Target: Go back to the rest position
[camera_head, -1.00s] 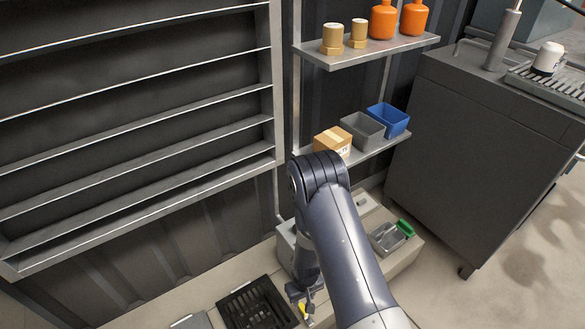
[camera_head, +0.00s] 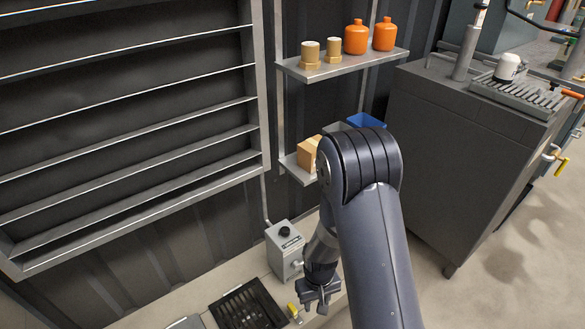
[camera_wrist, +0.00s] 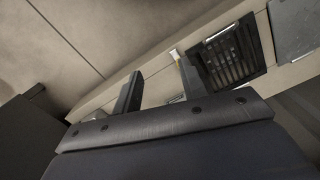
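My gripper (camera_head: 322,304) hangs low in the head view, over the light bench, to the right of a yellow-handled part (camera_head: 295,312). In the wrist view my gripper (camera_wrist: 160,85) shows two dark fingers spread apart with nothing between them. My arm hides part of the bench and the lower shelf.
A grey box with a black knob (camera_head: 286,250) stands left of my gripper. A black slotted tray (camera_head: 250,308) lies at the lower left. The lower shelf (camera_head: 296,170) holds a cardboard box and bins. A dark cabinet (camera_head: 450,150) stands right; the floor before it is clear.

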